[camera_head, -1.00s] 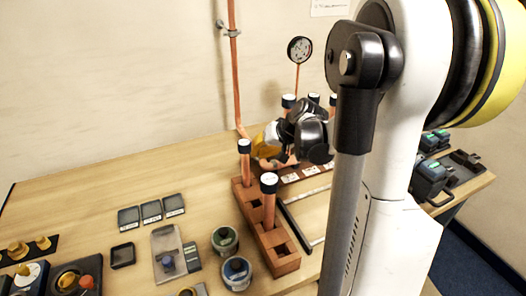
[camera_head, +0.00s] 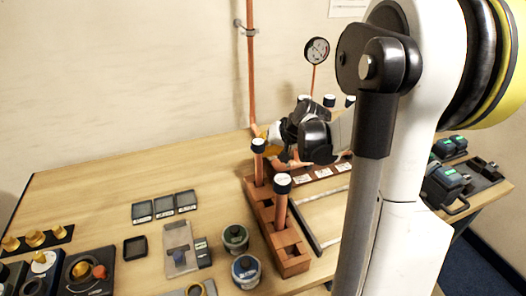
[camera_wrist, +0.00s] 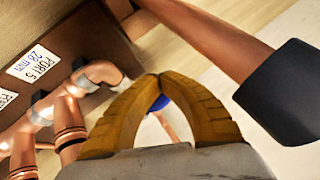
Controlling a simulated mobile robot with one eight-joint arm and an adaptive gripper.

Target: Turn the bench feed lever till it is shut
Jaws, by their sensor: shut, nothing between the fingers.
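My gripper (camera_wrist: 155,80) has its yellow fingers brought together at the tips in the wrist view. A small blue part (camera_wrist: 160,103) shows in the gap behind the fingertips; I cannot tell whether it is the feed lever's handle or whether the fingers touch it. In the head view my gripper (camera_head: 270,148) is low at the copper manifold, beside an upright capped pipe (camera_head: 258,163), and mostly hidden by its own dark body. The lever's angle cannot be made out.
A copper pipe with a dark end (camera_wrist: 280,95) lies close to the right of the fingers. A board with port labels (camera_wrist: 33,60) and pipe fittings (camera_wrist: 70,115) is at left. In the head view a gauge (camera_head: 317,51) stands behind, and tins (camera_head: 246,271) stand in front.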

